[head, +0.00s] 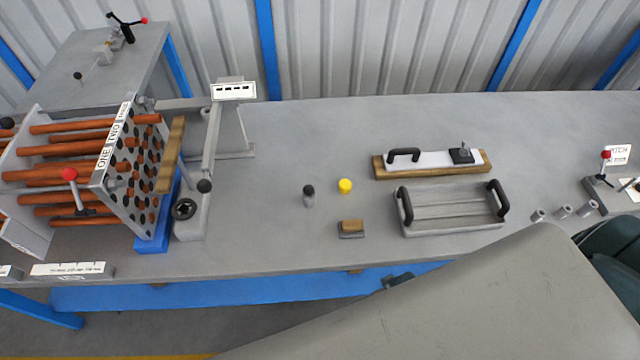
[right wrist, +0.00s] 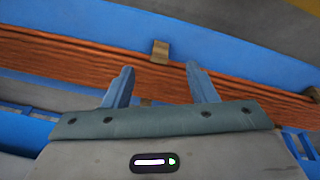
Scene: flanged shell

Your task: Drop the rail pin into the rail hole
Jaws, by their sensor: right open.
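A small grey pin with a black top (head: 308,196) stands upright on the bench; I cannot tell for sure that it is the rail pin. A grey rail-like bar (head: 211,145) beside the tube bundle has a black ball at its near end. A dark round socket (head: 184,209) is next to that end; I cannot tell whether it is the rail hole. My right gripper (right wrist: 160,86) is open, with nothing between its fingers, facing orange-brown tubes (right wrist: 85,56) and a blue frame. My left gripper is not in view.
The tube bundle (head: 70,126) fills the bench's left. A yellow cap (head: 345,186), a small wooden-topped block (head: 351,228), a handled tray (head: 450,211) and a handled board (head: 425,161) stand around the middle. My grey arm link covers the lower right. The back middle is clear.

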